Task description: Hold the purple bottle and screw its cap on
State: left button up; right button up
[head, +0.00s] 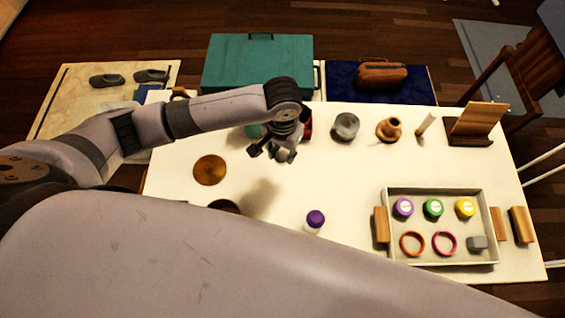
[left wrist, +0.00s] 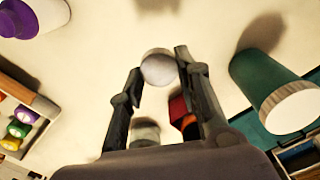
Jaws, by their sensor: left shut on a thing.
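A small bottle with a purple top (head: 316,218) and white lower part stands upright at the table's front middle. It also shows at the upper left of the left wrist view (left wrist: 30,17). A purple round lid-like piece (head: 403,207) lies in the tray at the right. My left gripper (head: 284,154) is over the middle of the table, behind and left of the bottle and apart from it. It is shut on a pale grey-white round thing (left wrist: 158,68), which I cannot identify further. My right gripper is not in view.
The grey tray (head: 440,190) also holds green (head: 433,208) and yellow (head: 465,207) round pieces, two rings and a grey block. A teal jar with a white top (left wrist: 288,108) stands near my left gripper. A grey pot (head: 345,126) is behind. Table between bottle and tray is clear.

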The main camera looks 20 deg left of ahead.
aim_at(283, 155)
pick_arm(q)
notch_tip(283, 155, up, 9)
jog(key=shift+f, duration=0.2)
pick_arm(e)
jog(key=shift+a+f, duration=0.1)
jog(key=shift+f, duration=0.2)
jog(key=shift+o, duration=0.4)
